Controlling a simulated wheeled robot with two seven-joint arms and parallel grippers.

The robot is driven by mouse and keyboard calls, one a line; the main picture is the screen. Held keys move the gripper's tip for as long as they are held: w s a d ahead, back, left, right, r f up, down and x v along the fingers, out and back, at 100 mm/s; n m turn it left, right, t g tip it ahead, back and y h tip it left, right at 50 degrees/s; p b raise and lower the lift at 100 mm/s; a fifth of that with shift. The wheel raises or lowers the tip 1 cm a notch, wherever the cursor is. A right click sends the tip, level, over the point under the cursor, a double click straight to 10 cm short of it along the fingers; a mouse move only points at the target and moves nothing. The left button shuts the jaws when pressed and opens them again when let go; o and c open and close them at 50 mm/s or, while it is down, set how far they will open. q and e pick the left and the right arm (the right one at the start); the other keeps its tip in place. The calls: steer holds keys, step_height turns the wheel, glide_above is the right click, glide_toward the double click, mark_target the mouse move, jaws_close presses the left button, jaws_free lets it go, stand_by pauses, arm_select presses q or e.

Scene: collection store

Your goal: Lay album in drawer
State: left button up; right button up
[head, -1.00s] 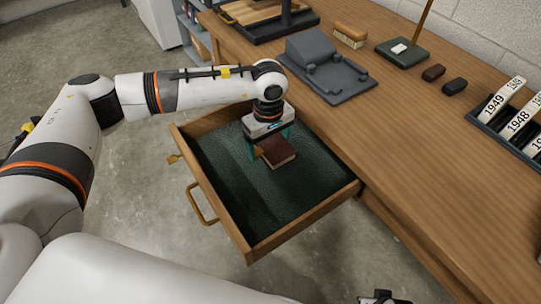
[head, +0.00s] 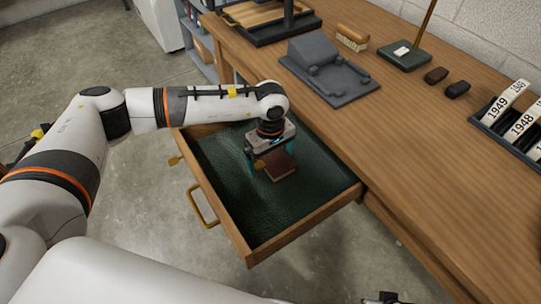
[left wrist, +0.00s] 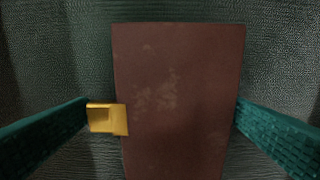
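The album (head: 281,168) is a small dark red-brown book with a gold clasp. It is inside the open drawer (head: 222,228), low over or on the dark green lining; I cannot tell which. My left gripper (head: 268,166) reaches down into the drawer from above. In the left wrist view the album (left wrist: 180,85) lies between the teal fingers of my left gripper (left wrist: 162,108). One finger meets the clasp (left wrist: 107,118), the other the right edge, so it looks shut on the album. Only a dark bit of my right gripper (head: 388,298) shows at the bottom edge.
The drawer sticks out from the wooden desk (head: 420,140), with a brass handle (head: 201,205) on its front. The lining around the album is bare. A grey book cradle (head: 328,72), a brush (head: 352,39) and a rack of year labels (head: 515,120) stand on the desk.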

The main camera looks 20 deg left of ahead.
mark_target(270, 159)
arm_select(q)
steer(key=shift+r, duration=0.1)
step_height(270, 159, up, 12)
steer(key=p, duration=0.1)
arm_select(e)
steer(key=f, duration=0.4)
steer(key=shift+s+d+f, duration=0.1)
steer(key=shift+s+f, duration=0.25)
